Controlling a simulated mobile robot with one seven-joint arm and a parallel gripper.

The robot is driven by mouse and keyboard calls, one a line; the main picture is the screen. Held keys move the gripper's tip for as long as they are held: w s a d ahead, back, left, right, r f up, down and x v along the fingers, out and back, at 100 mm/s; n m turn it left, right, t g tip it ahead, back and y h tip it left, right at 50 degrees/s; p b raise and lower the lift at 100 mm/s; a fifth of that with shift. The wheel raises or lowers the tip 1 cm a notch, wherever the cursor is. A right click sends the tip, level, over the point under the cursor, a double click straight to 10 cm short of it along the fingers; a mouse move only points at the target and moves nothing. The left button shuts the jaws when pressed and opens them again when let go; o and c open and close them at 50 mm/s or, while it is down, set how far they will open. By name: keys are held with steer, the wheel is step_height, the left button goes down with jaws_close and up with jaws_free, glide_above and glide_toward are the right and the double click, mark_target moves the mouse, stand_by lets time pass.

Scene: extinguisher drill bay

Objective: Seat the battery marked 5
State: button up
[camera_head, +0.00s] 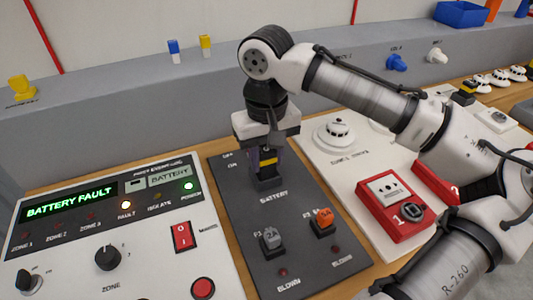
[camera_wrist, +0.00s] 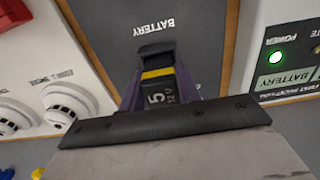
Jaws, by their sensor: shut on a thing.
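The battery marked 5 (camera_wrist: 158,97) is a dark block with a yellow band and the print "12 V". It stands between the purple fingers of my gripper (camera_wrist: 160,84), which is shut on it. In the head view the battery (camera_head: 267,156) is upright below my gripper (camera_head: 266,163), at the BATTERY place of the dark grey panel (camera_head: 225,222). A black part shows at the battery's lower end; I cannot tell whether the battery is fully down in it. The alarm panel (camera_head: 145,245) reads "BATTERY FAULT", with its fault and power lamps lit.
Two fuse-like plugs, grey (camera_head: 271,239) and orange (camera_head: 323,220), stand on the dark panel. A red call point (camera_head: 395,205) and a white detector (camera_head: 337,131) are to the right. Blue and yellow blocks (camera_head: 205,45) sit on the grey ledge behind.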

steer(key=shift+f+b, duration=0.35)
steer(key=shift+f, duration=0.55)
stand_by(0.3)
steer(key=o, duration=1.6)
steer(key=shift+r, duration=0.15)
steer(key=shift+r+p, duration=3.45)
steer(key=shift+p, duration=0.2)
steer(key=shift+f, duration=0.1)
